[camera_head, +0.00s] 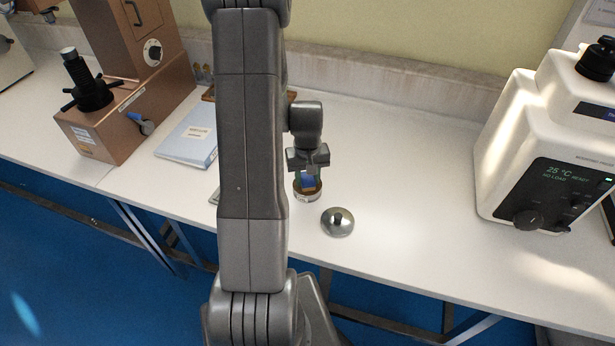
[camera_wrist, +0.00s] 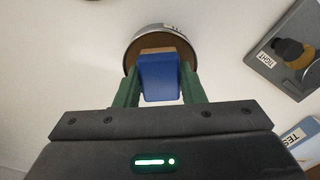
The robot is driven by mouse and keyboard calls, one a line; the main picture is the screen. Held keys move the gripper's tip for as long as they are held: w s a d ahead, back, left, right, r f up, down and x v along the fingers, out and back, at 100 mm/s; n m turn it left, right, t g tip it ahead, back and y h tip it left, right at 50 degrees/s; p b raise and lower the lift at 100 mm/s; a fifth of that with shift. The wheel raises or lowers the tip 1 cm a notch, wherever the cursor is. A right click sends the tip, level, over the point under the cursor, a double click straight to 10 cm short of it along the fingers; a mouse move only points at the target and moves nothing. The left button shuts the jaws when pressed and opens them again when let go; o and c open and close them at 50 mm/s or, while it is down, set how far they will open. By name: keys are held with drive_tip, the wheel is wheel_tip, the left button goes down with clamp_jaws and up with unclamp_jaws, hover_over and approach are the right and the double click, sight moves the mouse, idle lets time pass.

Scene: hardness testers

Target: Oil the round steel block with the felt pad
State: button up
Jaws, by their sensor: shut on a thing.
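My gripper (camera_head: 307,170) is shut on a blue block with a tan felt face, the felt pad (camera_wrist: 160,78); the pad also shows in the head view (camera_head: 307,182). The pad is over a round metal dish (camera_wrist: 133,50) with a brown inside and a label on its rim; the dish also shows in the head view (camera_head: 305,196). I cannot tell whether the felt touches the brown inside. I cannot make out the round steel block for sure; my arm hides part of the bench.
A shiny domed lid with a dark knob (camera_head: 337,224) lies right of the dish. A grey plate with a dark knob (camera_wrist: 268,58) lies nearby. A blue binder (camera_head: 188,140) and copper-coloured tester (camera_head: 105,135) stand left, a white tester (camera_head: 520,150) right. Bench between lid and white tester is clear.

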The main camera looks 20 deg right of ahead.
sight(307, 177)
idle(0.4)
drive_tip(key=shift+r+p, duration=2.25)
drive_tip(key=shift+r, duration=1.25)
